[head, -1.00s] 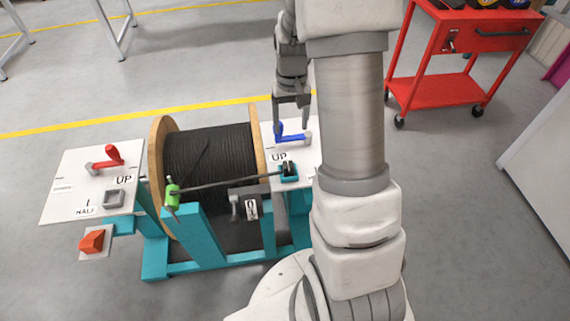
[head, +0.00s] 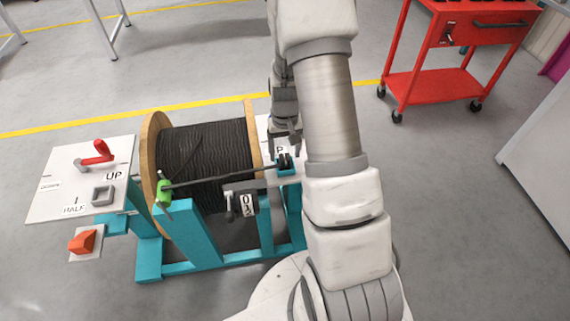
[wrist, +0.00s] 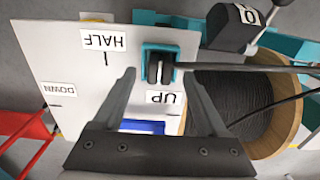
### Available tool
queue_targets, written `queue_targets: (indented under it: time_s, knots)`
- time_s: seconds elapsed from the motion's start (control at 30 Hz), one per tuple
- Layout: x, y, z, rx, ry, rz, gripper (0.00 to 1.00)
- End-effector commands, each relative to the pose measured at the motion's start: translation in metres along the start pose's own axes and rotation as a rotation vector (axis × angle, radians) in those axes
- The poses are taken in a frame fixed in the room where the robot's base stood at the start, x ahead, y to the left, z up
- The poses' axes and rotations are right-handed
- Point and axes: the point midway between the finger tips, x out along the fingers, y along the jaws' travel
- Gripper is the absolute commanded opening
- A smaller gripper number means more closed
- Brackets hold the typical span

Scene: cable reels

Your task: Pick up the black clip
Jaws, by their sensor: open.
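The black clip (head: 285,161) sits in a teal holder (head: 288,171) on the right white panel, beside the reel. In the wrist view the black clip (wrist: 159,68) stands in the U-shaped teal holder (wrist: 158,52), with the dark cable (wrist: 230,68) running from it to the right. My gripper (head: 286,143) is close to the clip in the head view. In the wrist view my gripper (wrist: 158,75) is open and empty, its fingertips on either side of the clip in the picture. I cannot tell the exact height gap.
A wooden cable reel (head: 205,150) stands on a teal frame, with a green piece (head: 163,193) at the cable's left end. A black crank block (wrist: 236,27) is close by on the right. A blue lever (wrist: 140,126) lies below the clip. A red cart (head: 440,75) stands behind.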

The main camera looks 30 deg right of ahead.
Motion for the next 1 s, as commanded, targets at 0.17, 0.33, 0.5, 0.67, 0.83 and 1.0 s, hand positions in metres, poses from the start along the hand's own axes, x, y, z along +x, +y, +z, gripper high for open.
queue_targets:
  time_s: [0.17,0.33,0.5,0.67,0.83,1.0]
  knots:
    - [0.0161,0.0003,-0.0002,0.0,0.0,0.0,0.75]
    - [0.0149,0.0003,-0.0004,0.0,0.001,0.0,0.73]
    - [0.0148,0.0003,-0.0004,0.0,0.001,0.0,0.43]
    - [0.0147,0.0003,-0.0004,0.0,0.001,0.0,0.14]
    - [0.0147,0.0003,-0.0004,0.0,0.001,0.0,0.0]
    - [0.0145,0.0003,-0.0005,0.0,0.001,0.0,0.0]
